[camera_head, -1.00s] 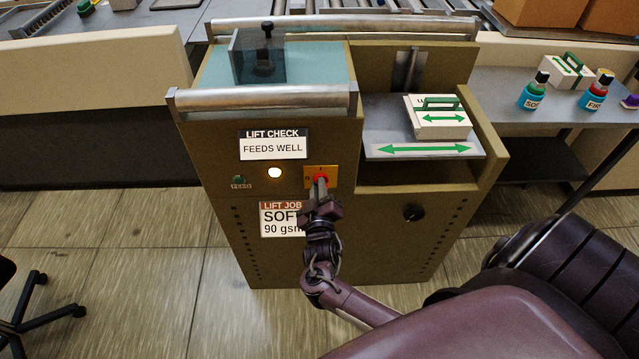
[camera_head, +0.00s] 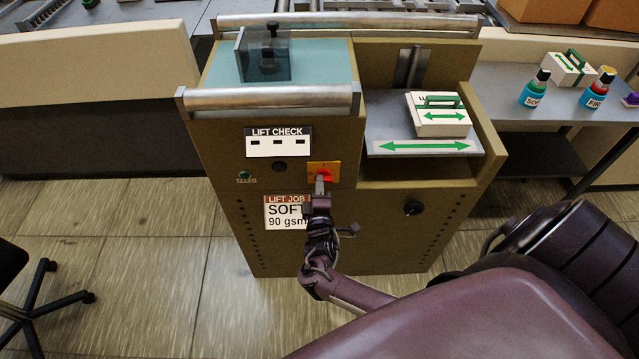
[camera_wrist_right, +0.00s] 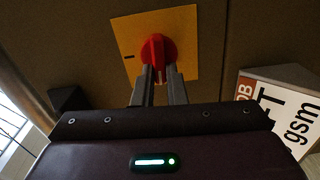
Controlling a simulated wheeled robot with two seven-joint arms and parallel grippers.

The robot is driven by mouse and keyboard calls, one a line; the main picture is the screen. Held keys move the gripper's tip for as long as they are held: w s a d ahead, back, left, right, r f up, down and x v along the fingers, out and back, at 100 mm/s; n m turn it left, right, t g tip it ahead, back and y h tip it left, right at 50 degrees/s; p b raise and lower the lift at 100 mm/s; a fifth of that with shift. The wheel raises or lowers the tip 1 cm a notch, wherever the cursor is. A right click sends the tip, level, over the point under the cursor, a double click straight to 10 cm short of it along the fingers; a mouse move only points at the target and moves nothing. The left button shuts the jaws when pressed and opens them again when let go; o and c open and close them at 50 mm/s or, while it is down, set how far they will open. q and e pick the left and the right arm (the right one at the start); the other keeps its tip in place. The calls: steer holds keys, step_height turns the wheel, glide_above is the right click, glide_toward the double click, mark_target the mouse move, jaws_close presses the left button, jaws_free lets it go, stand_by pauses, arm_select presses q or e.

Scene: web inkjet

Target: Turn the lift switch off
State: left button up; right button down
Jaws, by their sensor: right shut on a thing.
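The lift switch (camera_head: 325,175) is a red rotary knob on a yellow plate on the front of the brown cabinet (camera_head: 345,225). It also shows in the right wrist view (camera_wrist_right: 156,50), with a dark mark on the plate left of the knob. My right gripper (camera_head: 320,186) is shut on the red knob, and its two fingers show at the knob in the wrist view (camera_wrist_right: 158,78). My left gripper is not in view.
A lift job card (camera_head: 287,212) reads SOFT 90 gsm below the switch. A black knob (camera_head: 413,208) sits lower right. A grey table (camera_head: 500,95) with bottles stands right. A chair (camera_head: 40,290) is at left.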

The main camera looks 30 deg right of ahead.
steer(key=shift+f+n, duration=0.1)
steer(key=shift+n, duration=0.4)
steer(key=c, duration=1.5)
jaws_free()
steer(key=shift+o, duration=0.2)
steer(key=v, duration=0.7)
steer(key=shift+s+a, duration=0.25)
steer(key=shift+s, duration=0.1)
